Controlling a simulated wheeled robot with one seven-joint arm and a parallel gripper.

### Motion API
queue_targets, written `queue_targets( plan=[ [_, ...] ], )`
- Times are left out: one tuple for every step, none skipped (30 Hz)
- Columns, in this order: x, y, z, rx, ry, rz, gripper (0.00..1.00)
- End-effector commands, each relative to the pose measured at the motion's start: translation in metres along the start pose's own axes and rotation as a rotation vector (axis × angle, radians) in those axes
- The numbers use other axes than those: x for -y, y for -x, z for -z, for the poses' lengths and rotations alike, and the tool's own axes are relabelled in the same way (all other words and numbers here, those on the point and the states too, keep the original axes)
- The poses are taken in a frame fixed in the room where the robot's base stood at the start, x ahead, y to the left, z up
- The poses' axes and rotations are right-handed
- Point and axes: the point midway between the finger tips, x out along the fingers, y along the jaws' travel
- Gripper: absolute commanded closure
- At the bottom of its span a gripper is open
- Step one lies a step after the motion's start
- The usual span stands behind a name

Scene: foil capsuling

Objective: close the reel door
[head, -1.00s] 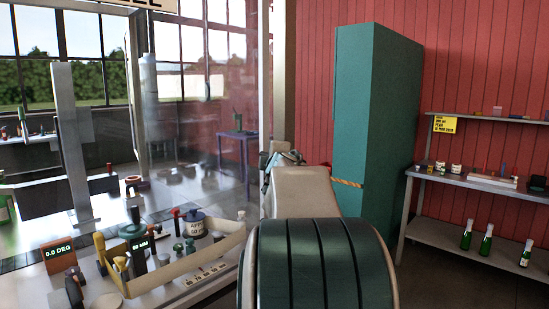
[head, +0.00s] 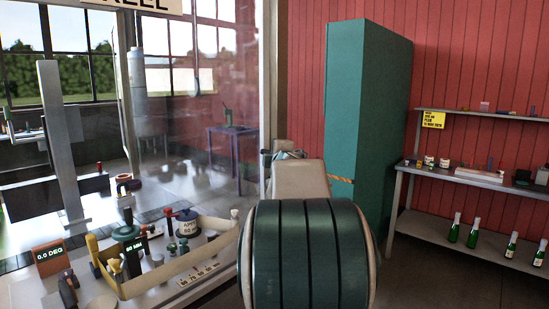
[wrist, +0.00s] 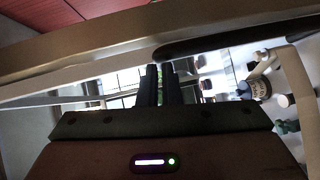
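The reel door is a large clear pane (head: 225,110) in a pale frame, left of centre in the head view. A sign (head: 140,5) ending in "EEL" is cut off at the top. My gripper is mostly hidden behind my own arm in the head view, close to the pane's right-hand upright. In the wrist view my gripper's two dark fingers (wrist: 160,85) are close together, with nothing visible between them. A pale frame bar (wrist: 110,45) and a dark, handle-like bar (wrist: 210,40) cross just beyond the fingertips. Whether they touch cannot be told.
A bench at left carries a shallow tray (head: 185,264) of tools and a display (head: 48,257) reading 0.0 DEG. A green cabinet (head: 365,110) stands right of my arm. Shelves with bottles (head: 472,232) are at right. Bare floor shows below the cabinet.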

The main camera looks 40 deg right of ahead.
Motion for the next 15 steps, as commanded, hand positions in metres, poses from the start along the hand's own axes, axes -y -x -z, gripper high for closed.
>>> queue_targets(
  plan=[
    [-0.002, 0.000, -0.004, 0.008, 0.001, -0.002, 1.00],
    [-0.002, 0.000, -0.004, 0.008, 0.001, -0.002, 1.00],
    [-0.002, 0.000, -0.004, 0.008, 0.001, -0.002, 1.00],
    [-0.002, 0.000, -0.004, 0.009, 0.001, -0.002, 1.00],
    [-0.002, 0.000, -0.004, 0.009, 0.001, -0.002, 1.00],
    [-0.002, 0.001, -0.003, 0.009, 0.001, -0.003, 1.00],
    [-0.002, 0.002, -0.002, 0.008, 0.001, -0.003, 1.00],
    [-0.002, 0.003, -0.001, 0.008, 0.001, -0.004, 1.00],
    [-0.001, 0.005, 0.001, 0.008, 0.000, -0.004, 1.00],
    [-0.001, 0.007, 0.004, 0.007, 0.001, -0.004, 1.00],
    [-0.001, 0.010, 0.007, 0.006, 0.001, -0.005, 1.00],
    [0.000, 0.014, 0.012, 0.005, 0.001, -0.005, 1.00],
    [0.000, 0.018, 0.016, 0.004, 0.001, -0.005, 1.00],
    [0.000, 0.022, 0.020, 0.004, 0.001, -0.007, 1.00],
    [0.000, 0.027, 0.026, 0.004, 0.000, -0.008, 1.00]
  ],
)
